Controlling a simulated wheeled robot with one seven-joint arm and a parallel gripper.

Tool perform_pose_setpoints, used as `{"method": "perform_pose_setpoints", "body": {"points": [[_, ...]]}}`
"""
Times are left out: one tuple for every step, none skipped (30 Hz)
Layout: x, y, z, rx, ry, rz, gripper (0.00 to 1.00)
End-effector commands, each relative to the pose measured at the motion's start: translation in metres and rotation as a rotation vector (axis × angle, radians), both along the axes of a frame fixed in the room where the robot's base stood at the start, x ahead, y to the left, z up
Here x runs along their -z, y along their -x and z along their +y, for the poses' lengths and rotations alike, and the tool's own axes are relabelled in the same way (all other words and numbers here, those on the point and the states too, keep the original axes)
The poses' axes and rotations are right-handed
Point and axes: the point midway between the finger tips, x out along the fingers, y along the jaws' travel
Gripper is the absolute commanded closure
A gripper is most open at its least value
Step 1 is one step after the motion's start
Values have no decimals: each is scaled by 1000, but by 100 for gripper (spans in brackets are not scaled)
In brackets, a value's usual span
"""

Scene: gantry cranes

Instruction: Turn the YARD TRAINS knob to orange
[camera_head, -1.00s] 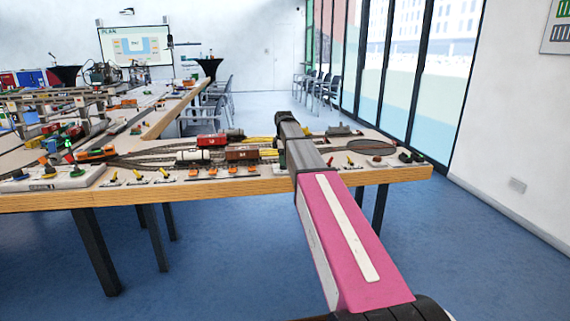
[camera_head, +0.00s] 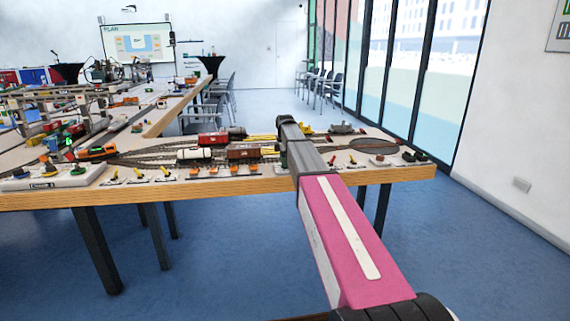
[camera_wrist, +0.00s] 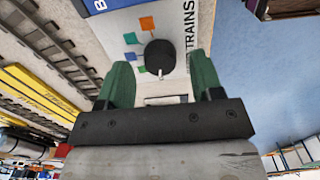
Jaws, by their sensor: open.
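The YARD TRAINS knob (camera_wrist: 160,56) is a round black knob with a white pointer mark, on a pale panel (camera_wrist: 205,12) in the wrist view. The panel has part of its lettering, "TRAINS", in view. Orange, green and blue squares sit beside the knob; the orange square (camera_wrist: 147,23) lies just above it in the picture. The white mark points down in the picture, away from the squares. My gripper (camera_wrist: 160,78) is open, with its green fingers on either side of the knob; I cannot tell whether they touch it. In the head view my arm hides the knob.
Grey rails (camera_wrist: 45,45) and a yellow wagon (camera_wrist: 38,98) lie left of the panel in the wrist view. In the head view the wooden table (camera_head: 240,186) carries tracks, trains, including a white tank wagon (camera_head: 194,154), and small levers. Blue floor (camera_head: 470,245) is clear at the right.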

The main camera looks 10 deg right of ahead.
Motion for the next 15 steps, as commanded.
{"method": "perform_pose_setpoints", "body": {"points": [[5,0,0,0,0,1,40],[7,0,0,0,0,1,40],[9,0,0,0,0,0,40],[10,0,0,0,0,0,40],[11,0,0,0,0,0,40],[12,0,0,0,0,0,40],[12,0,0,0,0,-1,40],[12,0,0,0,0,-1,40],[13,0,0,0,0,-1,40],[13,0,0,0,0,-1,40],[13,0,0,0,0,-1,40],[13,0,0,0,0,-1,40],[13,0,0,0,0,-1,40],[13,0,0,0,0,-1,40],[13,0,0,0,0,-1,53]]}}
